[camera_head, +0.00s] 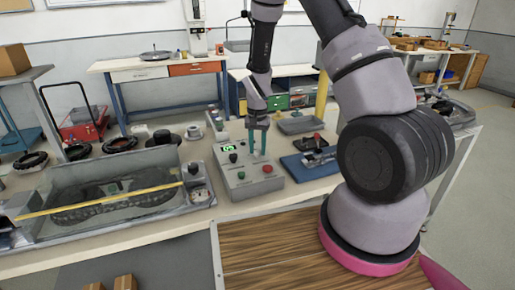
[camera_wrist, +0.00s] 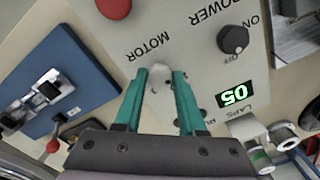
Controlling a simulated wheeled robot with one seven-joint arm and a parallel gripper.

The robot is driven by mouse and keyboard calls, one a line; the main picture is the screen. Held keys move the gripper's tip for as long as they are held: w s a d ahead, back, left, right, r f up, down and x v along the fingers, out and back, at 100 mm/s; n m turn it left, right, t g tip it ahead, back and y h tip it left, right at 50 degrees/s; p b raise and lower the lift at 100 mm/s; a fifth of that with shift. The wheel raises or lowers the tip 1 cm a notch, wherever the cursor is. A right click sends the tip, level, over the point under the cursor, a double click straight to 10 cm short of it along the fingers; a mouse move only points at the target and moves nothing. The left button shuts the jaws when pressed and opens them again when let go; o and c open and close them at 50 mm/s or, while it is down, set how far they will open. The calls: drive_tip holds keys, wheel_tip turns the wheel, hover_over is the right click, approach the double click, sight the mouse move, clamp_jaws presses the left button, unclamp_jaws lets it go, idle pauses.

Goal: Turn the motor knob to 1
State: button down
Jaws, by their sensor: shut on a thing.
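The grey control box (camera_head: 240,183) stands on the bench below my gripper (camera_head: 257,143). In the wrist view, my gripper's teal fingers (camera_wrist: 160,76) point at the panel beside the printed word MOTOR. They are shut on the motor knob (camera_wrist: 158,71), of which only a small pale part shows between the fingertips. The fingers hide the rest of it, and I cannot read its pointer or a full scale. In the head view the fingers hide the knob.
On the panel, the black POWER knob (camera_wrist: 234,39), a red button (camera_wrist: 114,7) and the green display (camera_wrist: 231,95) reading 05 lie around the fingers. A blue plate (camera_head: 309,164) with a red-knobbed lever sits to the right. A clear-covered track case (camera_head: 115,199) stands to the left.

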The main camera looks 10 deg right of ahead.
drive_tip(key=shift+c, duration=2.4)
unclamp_jaws()
wheel_tip(320, 180, up, 11)
wheel_tip(320, 180, up, 19)
drive_tip(key=t+y, duration=0.2)
drive_tip(key=t, duration=0.1)
hover_over(258, 150)
drive_tip(key=s+d, duration=0.3)
drive_tip(key=s, duration=0.4)
drive_tip(key=s+d+r+t, duration=0.1)
drive_tip(key=s+r+t, duration=0.1)
drive_tip(key=s+r, duration=0.3)
drive_tip(key=s+d+r+n+t, duration=0.1)
drive_tip(key=s+r, duration=0.4)
drive_tip(key=s, duration=0.5)
drive_tip(key=shift+s+d+t, duration=0.35)
drive_tip(key=shift+d+t, duration=0.05)
drive_tip(key=shift+t, duration=0.2)
